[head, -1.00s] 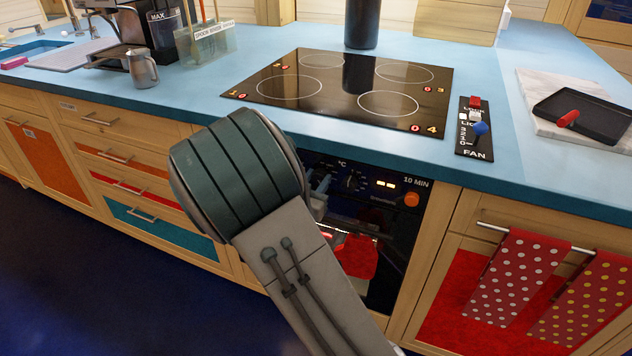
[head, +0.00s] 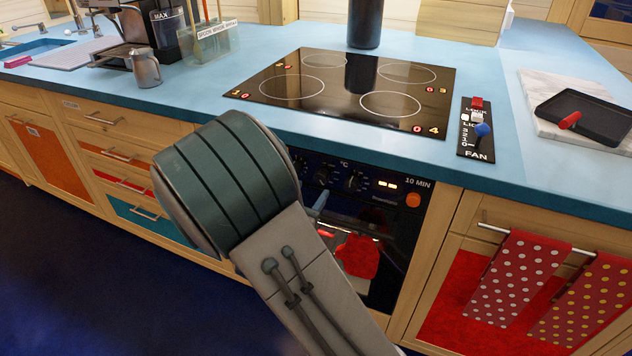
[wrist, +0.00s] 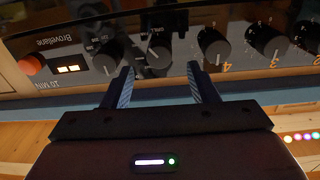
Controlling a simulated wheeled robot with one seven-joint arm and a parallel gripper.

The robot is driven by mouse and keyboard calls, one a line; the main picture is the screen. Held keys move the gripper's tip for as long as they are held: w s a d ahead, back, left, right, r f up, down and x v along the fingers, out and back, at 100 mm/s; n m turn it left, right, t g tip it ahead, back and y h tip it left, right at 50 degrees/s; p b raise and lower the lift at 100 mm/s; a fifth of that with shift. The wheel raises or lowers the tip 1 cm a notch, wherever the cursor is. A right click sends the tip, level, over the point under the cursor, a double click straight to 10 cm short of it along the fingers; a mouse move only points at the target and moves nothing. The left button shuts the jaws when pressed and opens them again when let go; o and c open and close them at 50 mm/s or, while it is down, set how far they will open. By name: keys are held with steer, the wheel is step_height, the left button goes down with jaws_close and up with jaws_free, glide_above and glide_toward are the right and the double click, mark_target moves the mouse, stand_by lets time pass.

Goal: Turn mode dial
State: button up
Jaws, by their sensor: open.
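The oven's control panel (head: 375,183) carries a row of dark round dials, seen upside down in the wrist view. My gripper (wrist: 160,72) is open and empty. Its two blue fingertips point at the panel, one to each side of a dial (wrist: 158,52) without visibly gripping it. Another dial (wrist: 107,58) is to its left, beside the lit display. I cannot read which of these two is the mode dial. In the head view my arm hides the left part of the panel and most of the gripper; a blue finger (head: 318,203) shows below the dials.
Numbered dials, such as number 4 (wrist: 212,45), continue along the panel. An orange knob (head: 413,200) is at the panel's right end. The blue worktop (head: 530,185) overhangs above. A red cloth (head: 357,257) hangs at the oven front, with dotted towels (head: 512,275) to the right.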

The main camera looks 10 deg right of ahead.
steer(key=v, duration=0.8)
steer(key=shift+s+a+p, duration=0.2)
steer(key=shift+s+p, duration=0.05)
steer(key=shift+p, duration=0.1)
steer(key=shift+w+r, duration=0.1)
